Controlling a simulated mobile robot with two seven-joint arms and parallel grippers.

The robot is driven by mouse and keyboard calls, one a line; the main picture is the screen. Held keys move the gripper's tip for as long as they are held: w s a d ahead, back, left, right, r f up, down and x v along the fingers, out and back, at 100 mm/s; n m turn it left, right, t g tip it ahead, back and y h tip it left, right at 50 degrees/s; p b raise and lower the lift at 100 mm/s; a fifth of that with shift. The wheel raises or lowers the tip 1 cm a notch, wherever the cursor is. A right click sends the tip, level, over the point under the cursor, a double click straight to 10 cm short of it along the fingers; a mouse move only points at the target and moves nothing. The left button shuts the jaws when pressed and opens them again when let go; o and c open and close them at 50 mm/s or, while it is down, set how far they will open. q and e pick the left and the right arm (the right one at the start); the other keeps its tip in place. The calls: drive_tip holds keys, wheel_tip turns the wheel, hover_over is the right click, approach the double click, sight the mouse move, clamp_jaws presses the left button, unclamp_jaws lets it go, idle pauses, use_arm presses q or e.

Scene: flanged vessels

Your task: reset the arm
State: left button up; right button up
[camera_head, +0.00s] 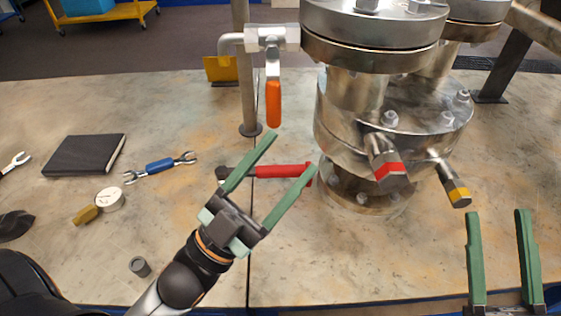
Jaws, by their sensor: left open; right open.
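My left gripper (290,153) has long green fingers spread apart above the table, left of the flanged vessel (340,125). A red-handled tool (283,171) lies on the table and shows between and beyond these fingers. I cannot tell its height gap to them, but nothing appears held. My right gripper (496,212) shows at the lower right, its two green fingers upright in the picture, apart and empty. The vessel has a red-banded fitting (388,168) and a yellow-banded fitting (456,188) pointing toward the front, left of and above the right gripper.
An orange-handled valve (273,102) hangs beside a post at the back. The back-left table is bare.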

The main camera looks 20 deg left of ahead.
idle(0.3)
use_arm(q)
drive_tip(key=w+a+f+n+g+y+p, duration=0.2)
drive_tip(key=w+f+n+g+y+p, duration=0.35)
drive_tip(key=p, duration=0.95)
use_arm(e)
drive_tip(key=w+d+f+m+g+h, duration=0.3)
drive_tip(key=w+f+m+g+h, duration=0.1)
drive_tip(key=f+m+g+h, duration=0.3)
use_arm(q)
drive_tip(key=s+a+f+n+g+y+p, duration=0.1)
drive_tip(key=s+f+n+g+y+p, duration=0.1)
drive_tip(key=s+f+g+y+p, duration=0.2)
drive_tip(key=s+f+g+p, duration=0.3)
drive_tip(key=s+f+p, duration=0.3)
drive_tip(key=f, duration=0.2)
drive_tip(key=shift+s+a+f+n, duration=0.2)
drive_tip(key=shift+a+f+n, duration=0.1)
drive_tip(key=shift+n, duration=0.05)
use_arm(e)
drive_tip(key=s+f+m+g+h, duration=0.1)
drive_tip(key=s+f+g+h, duration=0.1)
drive_tip(key=s+f+g, duration=0.4)
wheel_tip(320, 180, down, 5)
drive_tip(key=s, duration=0.3)
drive_tip(key=shift+d+h, duration=0.3)
drive_tip(key=shift+d, duration=0.05)
